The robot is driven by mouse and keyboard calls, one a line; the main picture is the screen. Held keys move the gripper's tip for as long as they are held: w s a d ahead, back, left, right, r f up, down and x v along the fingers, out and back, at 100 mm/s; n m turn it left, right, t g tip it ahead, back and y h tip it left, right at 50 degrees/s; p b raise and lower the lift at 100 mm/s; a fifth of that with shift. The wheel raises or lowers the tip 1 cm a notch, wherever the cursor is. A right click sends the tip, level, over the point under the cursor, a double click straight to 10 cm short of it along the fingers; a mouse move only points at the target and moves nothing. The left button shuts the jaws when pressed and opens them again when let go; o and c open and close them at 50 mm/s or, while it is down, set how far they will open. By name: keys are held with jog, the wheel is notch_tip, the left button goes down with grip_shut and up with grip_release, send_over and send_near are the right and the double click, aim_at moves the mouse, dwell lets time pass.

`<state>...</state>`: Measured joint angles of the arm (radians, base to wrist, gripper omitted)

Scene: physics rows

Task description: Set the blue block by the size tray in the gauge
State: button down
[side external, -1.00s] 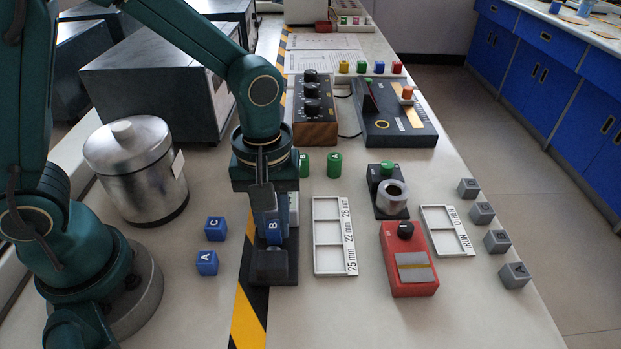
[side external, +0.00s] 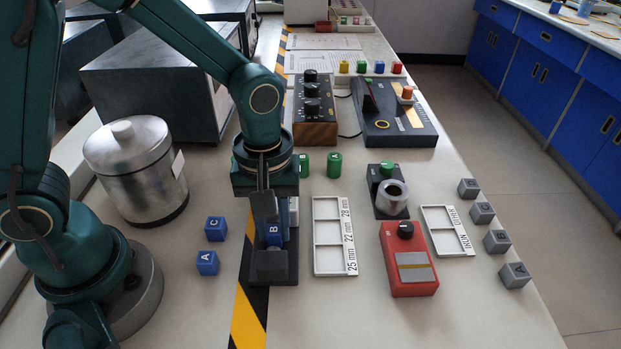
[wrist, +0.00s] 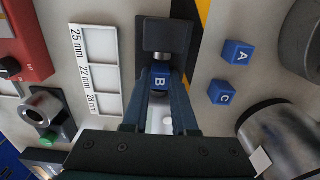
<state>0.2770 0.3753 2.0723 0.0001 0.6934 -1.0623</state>
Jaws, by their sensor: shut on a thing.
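The blue block B (side external: 273,231) is between the fingers of my gripper (side external: 268,228), which is shut on it. In the wrist view the block (wrist: 160,80) shows its B face up, close to the gauge's round metal face (wrist: 177,67). The dark gauge (side external: 272,268) stands on the striped tape; my gripper hides part of it, and I cannot tell whether the block touches its metal face. The white size tray (side external: 315,240), marked 25, 22 and 28 mm, lies right of the gauge, and its compartments look empty.
Blue blocks A (side external: 207,263) and C (side external: 215,229) lie left of the gauge. A metal canister (side external: 130,165) stands behind them. A red device (side external: 408,270), a second white tray (side external: 428,225) and several grey blocks (side external: 497,241) lie to the right.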

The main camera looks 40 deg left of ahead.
jog(key=shift+f, duration=0.3)
jog(key=shift+c, duration=1.5)
grip_release()
jog(key=shift+r, duration=0.1)
jog(key=shift+r, duration=3.9)
